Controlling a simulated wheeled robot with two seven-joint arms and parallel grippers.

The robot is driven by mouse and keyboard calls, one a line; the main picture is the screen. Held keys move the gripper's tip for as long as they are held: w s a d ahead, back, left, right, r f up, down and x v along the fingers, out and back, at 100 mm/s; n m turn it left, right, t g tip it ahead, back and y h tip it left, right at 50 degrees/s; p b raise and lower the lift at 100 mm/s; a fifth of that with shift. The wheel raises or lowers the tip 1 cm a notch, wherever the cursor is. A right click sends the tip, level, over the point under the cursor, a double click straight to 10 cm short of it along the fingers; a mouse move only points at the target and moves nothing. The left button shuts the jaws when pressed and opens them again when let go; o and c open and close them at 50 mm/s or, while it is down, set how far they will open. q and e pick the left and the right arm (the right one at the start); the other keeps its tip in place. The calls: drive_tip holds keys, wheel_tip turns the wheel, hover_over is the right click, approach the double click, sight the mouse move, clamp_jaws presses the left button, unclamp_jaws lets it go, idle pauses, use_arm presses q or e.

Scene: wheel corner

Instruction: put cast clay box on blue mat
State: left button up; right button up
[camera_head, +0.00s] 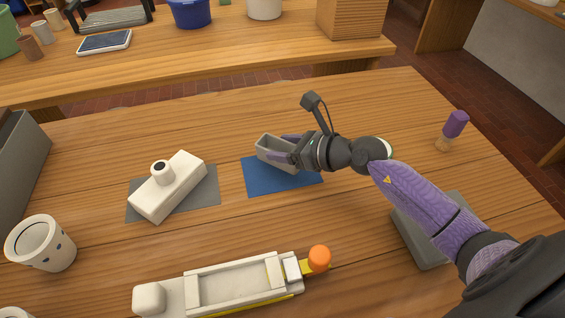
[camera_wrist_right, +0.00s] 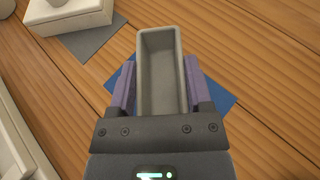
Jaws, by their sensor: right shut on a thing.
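The cast clay box (camera_head: 273,151) is a grey, open-topped oblong box over the back part of the blue mat (camera_head: 270,180). My right gripper (camera_head: 292,146) is shut on it, with purple fingers along its two long sides. In the right wrist view the box (camera_wrist_right: 160,72) lies between the fingers (camera_wrist_right: 160,88), and it looks empty inside. The blue mat (camera_wrist_right: 215,95) shows below and beside it there. I cannot tell whether the box touches the mat or hangs just above it. My left gripper is not in view.
A white block with a knob (camera_head: 170,188) lies on a grey mat (camera_head: 205,195) to the left. A long white mould (camera_head: 230,285) with an orange knob is in front. A cup (camera_head: 42,245) stands at left, a purple-handled brush (camera_head: 453,130) at right. Table behind the blue mat is clear.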

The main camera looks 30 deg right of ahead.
wheel_tip(320, 180, down, 3)
drive_tip(key=shift+b, duration=0.5)
drive_tip(key=shift+r, duration=0.2)
drive_tip(key=shift+f, duration=0.2)
drive_tip(key=o, duration=1.3)
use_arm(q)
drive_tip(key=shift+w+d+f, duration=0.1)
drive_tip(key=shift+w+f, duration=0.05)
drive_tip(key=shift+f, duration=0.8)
